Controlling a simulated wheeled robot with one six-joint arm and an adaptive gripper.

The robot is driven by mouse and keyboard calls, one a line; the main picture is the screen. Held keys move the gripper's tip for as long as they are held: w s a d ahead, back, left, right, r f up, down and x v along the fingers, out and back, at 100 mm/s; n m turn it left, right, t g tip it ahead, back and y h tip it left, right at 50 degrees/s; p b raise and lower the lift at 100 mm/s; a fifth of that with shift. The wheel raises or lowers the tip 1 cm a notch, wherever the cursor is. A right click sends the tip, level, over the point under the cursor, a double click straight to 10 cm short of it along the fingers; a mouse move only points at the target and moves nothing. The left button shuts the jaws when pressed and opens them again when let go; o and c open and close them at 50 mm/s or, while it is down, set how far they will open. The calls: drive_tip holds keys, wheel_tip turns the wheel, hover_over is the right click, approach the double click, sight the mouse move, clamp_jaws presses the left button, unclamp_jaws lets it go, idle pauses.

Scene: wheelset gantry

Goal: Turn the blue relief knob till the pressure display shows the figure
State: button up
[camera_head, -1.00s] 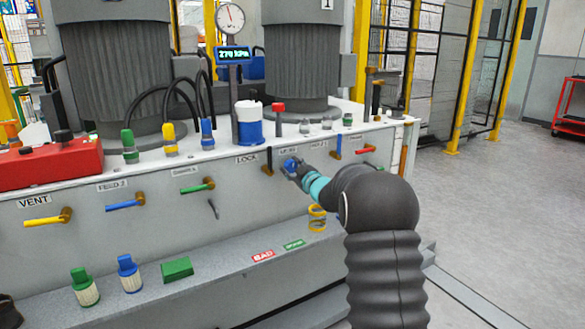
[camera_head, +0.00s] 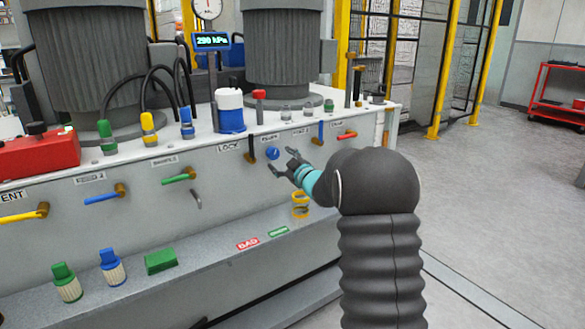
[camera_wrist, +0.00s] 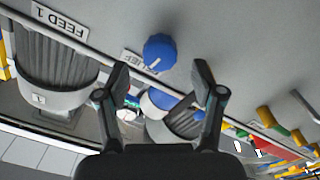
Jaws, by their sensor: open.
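The blue relief knob (camera_head: 272,153) sits on the front panel of the grey bench. In the wrist view the knob (camera_wrist: 159,52), with a pale pointer mark, lies just beyond my fingertips, and its label is partly hidden. My gripper (camera_head: 284,163) is open and empty, in front of the knob and apart from it. Its two fingers (camera_wrist: 161,76) stand wide apart in the wrist view. The pressure display (camera_head: 210,41) on the post seems to read 290 kPa, in small figures. The figure asked for is not seen.
A LOCK lever (camera_head: 250,150) is close left of the knob, and a blue lever (camera_head: 321,132) is to its right. A yellow ring-shaped item (camera_head: 300,203) is below my gripper. BAD (camera_head: 247,244) and green labels mark the lower ledge.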

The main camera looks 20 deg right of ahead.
drive_tip(key=v, duration=0.7)
drive_tip(key=shift+w, duration=0.1)
